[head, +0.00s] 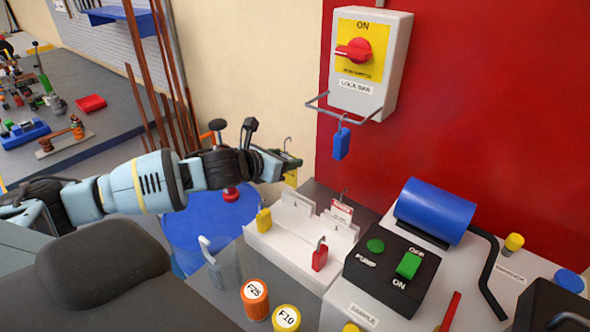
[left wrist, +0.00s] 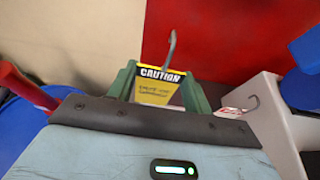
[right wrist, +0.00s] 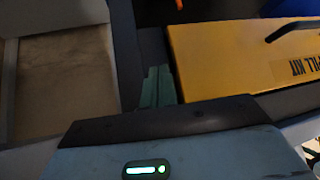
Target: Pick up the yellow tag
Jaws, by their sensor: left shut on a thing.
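The yellow tag (head: 291,178), with a black CAUTION header and a grey hook on top, is held by my left gripper (head: 292,160). In the left wrist view the tag (left wrist: 157,90) sits upright between the two green fingers (left wrist: 160,85), its hook rising above them. In the head view the tag hangs above the back of the white rack (head: 275,245), partly hidden by the gripper. My right gripper shows only in the right wrist view (right wrist: 157,87); its green fingers are together with nothing visible between them.
The rack holds a yellow padlock (head: 263,221), a red padlock (head: 320,257) and a red-and-white tag (head: 342,210). A blue padlock (head: 341,143) hangs from the switch box's lock bar. A blue drum (head: 205,215) stands behind. A yellow spill kit (right wrist: 230,55) is beside my right gripper.

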